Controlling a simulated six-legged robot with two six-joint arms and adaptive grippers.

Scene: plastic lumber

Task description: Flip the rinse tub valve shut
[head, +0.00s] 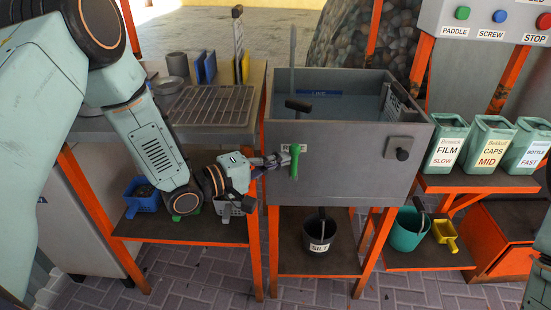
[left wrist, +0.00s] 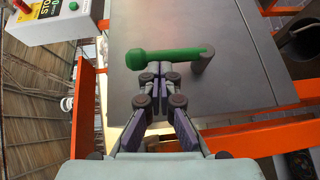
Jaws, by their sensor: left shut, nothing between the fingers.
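The grey rinse tub (head: 342,150) stands on an orange frame in the middle of the head view, with water inside. Its green valve handle (head: 294,161) is on the left part of the front wall and stands roughly upright. In the left wrist view the green handle (left wrist: 170,55) lies across the picture, its thick round end at the left and a grey post at the right. My left gripper (head: 272,161) is shut and empty, just left of the handle. Its tips (left wrist: 157,68) are at the handle's side; I cannot tell whether they touch. My right gripper is out of view.
A SILT bucket (head: 319,232) stands below. Labelled bins (head: 446,143) are at the right, a drain rack (head: 212,105) at the left.

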